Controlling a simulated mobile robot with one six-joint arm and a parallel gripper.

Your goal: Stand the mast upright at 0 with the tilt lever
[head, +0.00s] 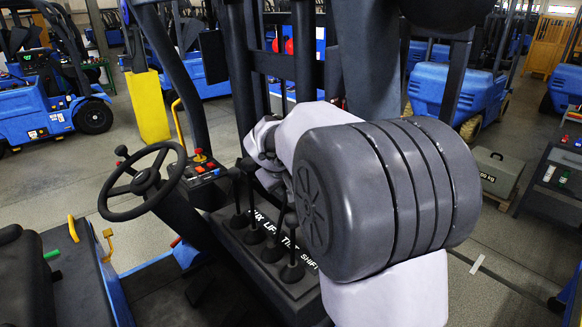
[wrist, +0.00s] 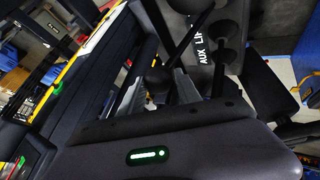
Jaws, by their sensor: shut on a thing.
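The lever console (head: 262,262) carries a row of black levers, labelled AUX, LIFT, TILT and SHIFT. My gripper (head: 279,188) is over the third lever, the tilt lever (head: 273,238), and is shut on it near its top. In the wrist view my gripper (wrist: 160,92) has its grey fingers on either side of a dark lever knob. The wrist view shows the AUX label and part of LIFT, but not TILT. The dark mast (head: 305,60) rises in front of the cab, partly hidden by my arm. I cannot tell its exact lean, and no 0 mark is legible.
The steering wheel (head: 143,182) stands left of the console, with a small button panel (head: 203,170) between. The other levers stand close beside the held one. A yellow post (head: 148,105) and blue forklifts (head: 60,100) are farther back. A grey weight box (head: 497,172) sits at right.

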